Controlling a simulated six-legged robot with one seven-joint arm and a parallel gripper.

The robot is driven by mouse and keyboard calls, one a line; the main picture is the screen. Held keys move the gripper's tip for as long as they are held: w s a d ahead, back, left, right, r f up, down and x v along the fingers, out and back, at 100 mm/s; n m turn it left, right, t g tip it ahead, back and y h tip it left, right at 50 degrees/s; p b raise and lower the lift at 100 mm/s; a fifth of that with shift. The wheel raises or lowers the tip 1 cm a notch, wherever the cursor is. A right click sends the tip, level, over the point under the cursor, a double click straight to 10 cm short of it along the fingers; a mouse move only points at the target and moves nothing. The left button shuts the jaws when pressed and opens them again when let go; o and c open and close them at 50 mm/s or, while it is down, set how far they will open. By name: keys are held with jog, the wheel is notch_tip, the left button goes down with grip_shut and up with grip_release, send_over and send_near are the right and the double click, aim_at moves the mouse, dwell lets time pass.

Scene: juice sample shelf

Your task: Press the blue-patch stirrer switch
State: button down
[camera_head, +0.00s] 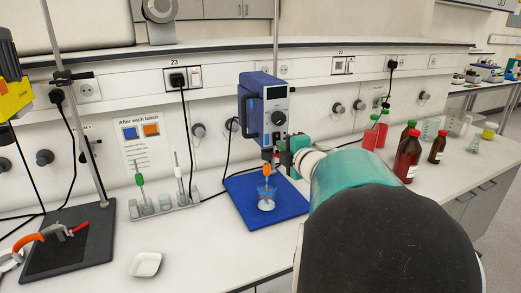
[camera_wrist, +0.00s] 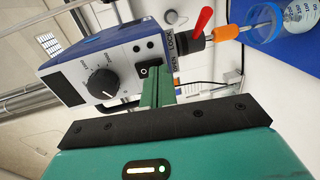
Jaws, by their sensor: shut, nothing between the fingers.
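The stirrer (camera_head: 272,110) has a blue casing and pale front panel and hangs above a blue base plate (camera_head: 240,200). The wrist view shows its panel (camera_wrist: 95,72) with a dark display, a black knob (camera_wrist: 103,84) and a small black rocker switch (camera_wrist: 146,67). My gripper (camera_head: 285,155) is at the lower front of the stirrer. In the wrist view, its green fingers (camera_wrist: 157,84) are together and empty, with their tips right by the rocker switch, partly covering it. I cannot tell whether they touch it. I see no separate blue patch beside the switch.
A red lever (camera_wrist: 203,21) sticks out near the orange shaft coupling (camera_wrist: 225,33). Below the stirrer stands a blue-topped beaker (camera_head: 266,199). A tube rack (camera_head: 170,206) is left, brown bottles (camera_head: 407,155) right. A notice (camera_head: 141,145) shows blue and orange squares.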

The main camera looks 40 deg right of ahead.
jog(key=shift+w, duration=0.25)
jog(key=shift+w+d+f, duration=0.1)
jog(key=shift+w, duration=0.05)
jog(key=shift+f, duration=0.1)
dwell(0.5)
